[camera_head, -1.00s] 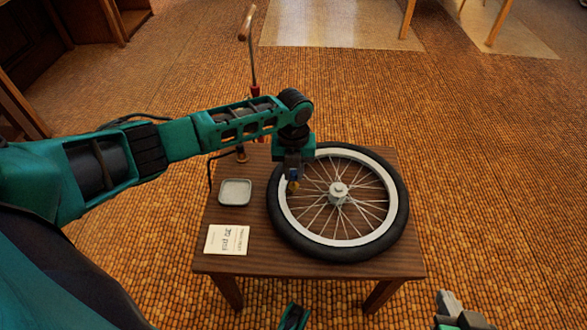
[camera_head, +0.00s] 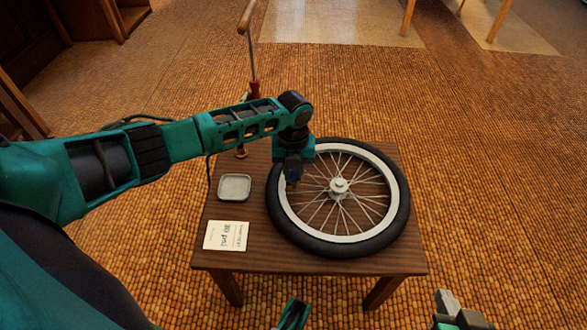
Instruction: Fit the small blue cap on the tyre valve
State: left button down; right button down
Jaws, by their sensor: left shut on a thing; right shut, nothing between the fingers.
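The bicycle wheel (camera_head: 399,215), with a black tyre and pale rim, lies flat on the small wooden table. My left gripper (camera_head: 292,181) points down over the left inner edge of the rim. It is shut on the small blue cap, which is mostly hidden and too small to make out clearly. The tyre valve cannot be made out; the gripper covers that part of the rim. My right gripper (camera_head: 449,304) is at the bottom right edge, shut and empty, away from the table and partly cut off.
An empty square dish (camera_head: 235,188) and a printed card (camera_head: 226,236) lie on the table (camera_head: 300,263) left of the wheel. A floor pump (camera_head: 254,75) with a wooden handle stands behind the table's left side, partly behind my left arm.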

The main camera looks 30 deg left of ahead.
pick_arm(q)
jog(key=shift+f, duration=0.2)
jog(key=c, duration=0.9)
grip_release()
